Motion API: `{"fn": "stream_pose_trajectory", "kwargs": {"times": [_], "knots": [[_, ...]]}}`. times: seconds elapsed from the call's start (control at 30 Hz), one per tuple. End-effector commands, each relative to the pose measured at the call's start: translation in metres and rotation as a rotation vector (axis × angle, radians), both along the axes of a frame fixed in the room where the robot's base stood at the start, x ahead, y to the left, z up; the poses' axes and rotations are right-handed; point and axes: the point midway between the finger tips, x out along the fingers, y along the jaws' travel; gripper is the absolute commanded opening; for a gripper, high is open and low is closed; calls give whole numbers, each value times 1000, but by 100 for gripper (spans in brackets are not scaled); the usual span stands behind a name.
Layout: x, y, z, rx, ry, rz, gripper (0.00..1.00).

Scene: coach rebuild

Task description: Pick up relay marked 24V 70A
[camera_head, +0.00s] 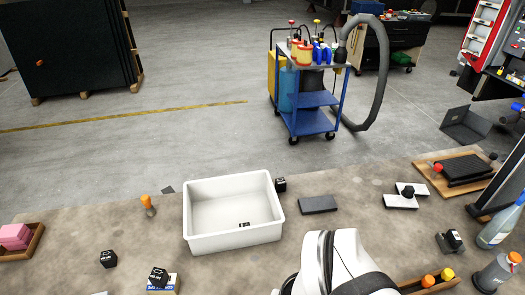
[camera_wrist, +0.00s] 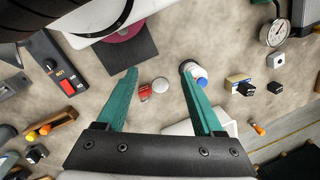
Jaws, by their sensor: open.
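Several small black cubes with pale markings lie about the bench; I cannot read which is marked 24V 70A. In the head view, one cube (camera_head: 108,259) stands at the left, another (camera_head: 159,276) sits on a small box, a third (camera_head: 280,185) is by the white bin, and a black block (camera_head: 453,240) is at the right. In the wrist view, two dark cubes (camera_wrist: 246,89) (camera_wrist: 275,87) are right of my gripper and one (camera_wrist: 36,153) is at lower left. My gripper (camera_wrist: 160,70) is open with teal fingers apart, nothing held, above the bench.
The white bin (camera_head: 190,228) stands mid-bench. In the wrist view, a red item (camera_wrist: 144,92) and a blue-and-white bottle (camera_wrist: 199,76) lie near the fingers, and a gauge (camera_wrist: 273,33) is at upper right. A bottle (camera_head: 498,228) stands at the bench's right.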

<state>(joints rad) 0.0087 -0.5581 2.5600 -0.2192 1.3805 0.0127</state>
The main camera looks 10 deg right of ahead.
Motion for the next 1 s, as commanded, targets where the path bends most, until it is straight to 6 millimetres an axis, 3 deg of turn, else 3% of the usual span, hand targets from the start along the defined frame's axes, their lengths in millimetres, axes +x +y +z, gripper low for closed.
{"fn": "stream_pose_trajectory", "kwargs": {"times": [0.5, 0.57, 0.67, 0.77, 0.8, 0.9, 1.0], "knots": [[0, 0, 0, 0, 0, 0, 75], [8, -3, -1, -12, -12, 1, 75], [62, -27, -8, -91, -105, 17, 75], [164, -72, -27, -218, -295, 62, 75], [209, -91, -37, -267, -385, 88, 75], [310, -132, -72, -356, -621, 166, 75], [382, -157, -115, -396, -857, 254, 75]]}}
